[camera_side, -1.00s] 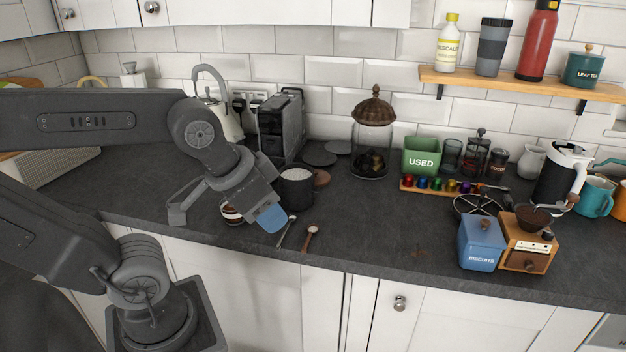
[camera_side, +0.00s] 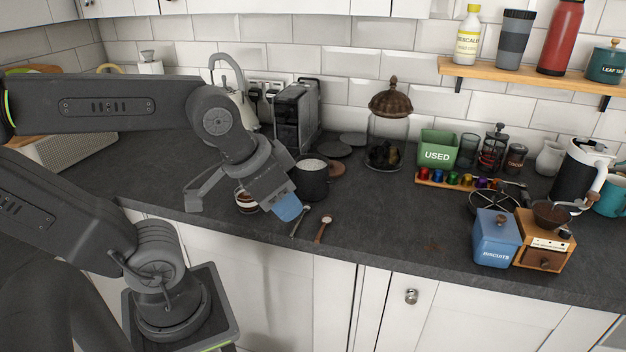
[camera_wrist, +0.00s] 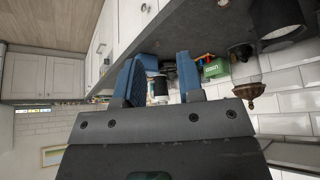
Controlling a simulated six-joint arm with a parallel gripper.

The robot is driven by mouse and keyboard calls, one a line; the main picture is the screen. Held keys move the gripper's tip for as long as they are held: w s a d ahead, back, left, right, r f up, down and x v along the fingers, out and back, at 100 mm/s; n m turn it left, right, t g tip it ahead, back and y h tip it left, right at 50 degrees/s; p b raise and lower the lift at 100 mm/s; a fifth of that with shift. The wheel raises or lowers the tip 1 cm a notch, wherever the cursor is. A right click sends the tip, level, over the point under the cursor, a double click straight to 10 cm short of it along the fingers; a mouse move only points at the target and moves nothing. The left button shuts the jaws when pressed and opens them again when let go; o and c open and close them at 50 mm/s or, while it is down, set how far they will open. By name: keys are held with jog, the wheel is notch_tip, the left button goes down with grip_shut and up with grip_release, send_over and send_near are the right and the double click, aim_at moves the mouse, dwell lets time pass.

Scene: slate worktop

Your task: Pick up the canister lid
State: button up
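A domed brown lid with a knob (camera_side: 390,101) sits on a clear glass canister (camera_side: 388,142) that holds dark contents, near the back wall. The lid also shows upside down at the right of the wrist view (camera_wrist: 249,90). My gripper (camera_side: 288,207) is over the counter's front part, left of and nearer the front than the canister, and apart from it. In the wrist view, my gripper's (camera_wrist: 160,76) two blue fingers stand apart and nothing is held between them. A blue BISCUITS canister (camera_side: 496,240) with a knobbed lid stands at the right front.
A dark cup (camera_side: 312,180) stands beside my gripper, with two spoons (camera_side: 322,229) in front. A green USED bin (camera_side: 437,150) and a capsule rack (camera_side: 455,181) stand right of the glass canister. A wooden grinder (camera_side: 544,250) is farther right. The middle counter is mostly clear.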

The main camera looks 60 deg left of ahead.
jog(key=shift+o, duration=1.4)
jog(key=w+a+r+g, duration=0.1)
jog(key=w+a+r, duration=0.2)
jog(key=w, duration=0.3)
jog(key=w+a+r, duration=0.3)
jog(key=w, duration=0.2)
jog(key=g, duration=0.5)
send_over(330, 166)
jog(key=a, duration=0.2)
jog(key=shift+m, duration=0.4)
jog(key=f, duration=1.8)
jog(key=shift+w+d+f, duration=0.2)
jog(key=shift+d+f, duration=0.05)
jog(key=shift+s+d+f, duration=0.1)
jog(key=shift+d+f, duration=0.05)
jog(key=shift+f, duration=1.15)
jog(key=shift+d+f, duration=0.1)
jog(key=shift+f, duration=1.15)
